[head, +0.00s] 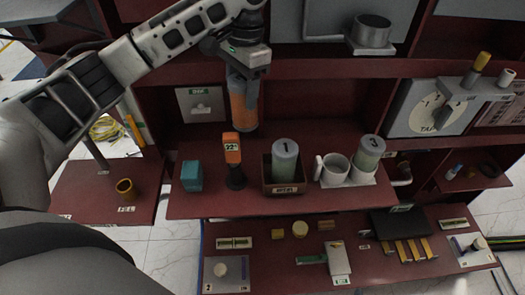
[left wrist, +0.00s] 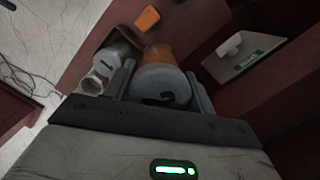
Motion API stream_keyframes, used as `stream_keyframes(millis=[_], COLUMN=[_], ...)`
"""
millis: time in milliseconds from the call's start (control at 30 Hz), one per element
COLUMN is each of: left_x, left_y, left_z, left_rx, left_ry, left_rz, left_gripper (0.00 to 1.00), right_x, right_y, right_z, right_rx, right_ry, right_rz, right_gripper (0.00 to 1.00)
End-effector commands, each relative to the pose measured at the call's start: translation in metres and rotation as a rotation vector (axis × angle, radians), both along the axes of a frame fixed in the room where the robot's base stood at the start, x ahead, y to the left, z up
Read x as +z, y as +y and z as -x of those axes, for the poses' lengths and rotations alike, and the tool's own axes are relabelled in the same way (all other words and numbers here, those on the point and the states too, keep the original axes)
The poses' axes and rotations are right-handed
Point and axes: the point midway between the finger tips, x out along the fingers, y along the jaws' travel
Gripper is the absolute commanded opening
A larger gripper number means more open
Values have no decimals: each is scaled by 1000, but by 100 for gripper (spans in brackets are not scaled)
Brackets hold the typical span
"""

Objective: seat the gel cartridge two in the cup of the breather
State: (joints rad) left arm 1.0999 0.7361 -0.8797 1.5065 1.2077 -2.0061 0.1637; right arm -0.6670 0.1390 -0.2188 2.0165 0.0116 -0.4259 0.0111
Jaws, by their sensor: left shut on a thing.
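My left gripper (head: 242,78) is shut on gel cartridge two (head: 243,110), an orange cylinder with a grey top, held upright above the back of the red shelf. In the left wrist view the cartridge (left wrist: 162,88) shows a "2" on its top between the two fingers. A grey metal cup (head: 372,30) sits on a bracket on the upper right panel, away from the gripper. A white open cup (head: 335,169) stands on the shelf beside cartridge three (head: 368,155). I cannot tell for certain which cup is the breather's. My right gripper is not in view.
Cartridge one (head: 285,160) stands in a dark box (head: 284,188). An orange and black device (head: 233,152) and a teal block (head: 191,176) stand left of it. A lower shelf (head: 275,265) holds several small parts. An upper ledge (head: 310,69) runs behind.

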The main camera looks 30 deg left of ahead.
Motion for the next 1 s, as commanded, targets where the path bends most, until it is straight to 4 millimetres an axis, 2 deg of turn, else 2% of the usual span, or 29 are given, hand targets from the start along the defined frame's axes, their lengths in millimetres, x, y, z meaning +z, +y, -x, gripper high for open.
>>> stream_keyframes(millis=[33,100,300,567,800,1000], left_x=[-16,-34,-80,-104,-142,-149], left_y=[0,1,0,0,0,0], left_z=[1,1,1,0,1,0], left_rx=[0,0,1,0,1,0], left_ry=[5,6,4,1,2,-2], left_rz=[-1,-2,-2,-2,-1,-1], left_gripper=[10,10,10,10,10,10], right_x=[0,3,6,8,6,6], right_y=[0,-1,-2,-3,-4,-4], right_z=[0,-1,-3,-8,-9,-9], right_rx=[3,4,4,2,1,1], right_ry=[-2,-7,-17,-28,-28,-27], right_rz=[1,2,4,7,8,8], right_gripper=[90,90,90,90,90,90])
